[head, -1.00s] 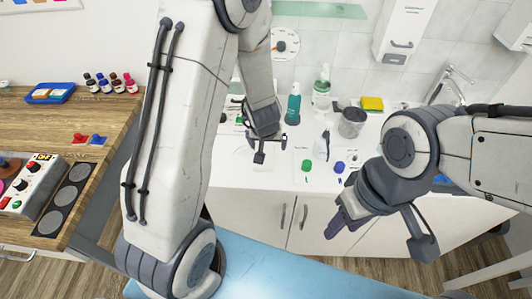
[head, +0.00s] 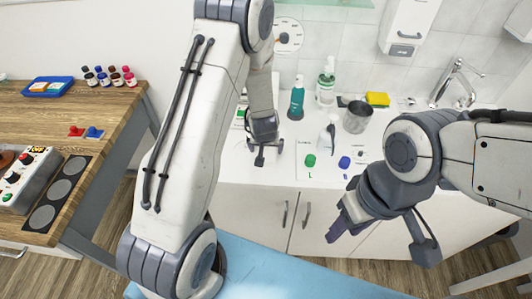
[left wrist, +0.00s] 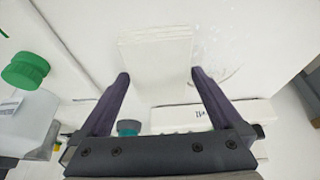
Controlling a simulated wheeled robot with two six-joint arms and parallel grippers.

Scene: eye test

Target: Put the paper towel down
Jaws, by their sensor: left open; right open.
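The paper towel (left wrist: 156,52) looks like a flat, white, square folded stack on the white surface in the left wrist view. My left gripper (left wrist: 160,73) is open, with its two dark fingertips apart near the stack's lower corners. I cannot tell from this view whether they touch it. In the head view my left gripper (head: 265,155) hangs over the white counter (head: 235,175), and I cannot make the towel out clearly there. My right gripper (head: 382,245) is open and empty, in front of the counter's cabinet doors.
A teal bottle (head: 296,103), a pump bottle (head: 326,88), a metal cup (head: 356,117) and a yellow sponge (head: 377,99) stand behind. Green (head: 310,160) and blue (head: 344,162) caps lie right of my left gripper. A green-capped bottle (left wrist: 25,72) is close in the left wrist view.

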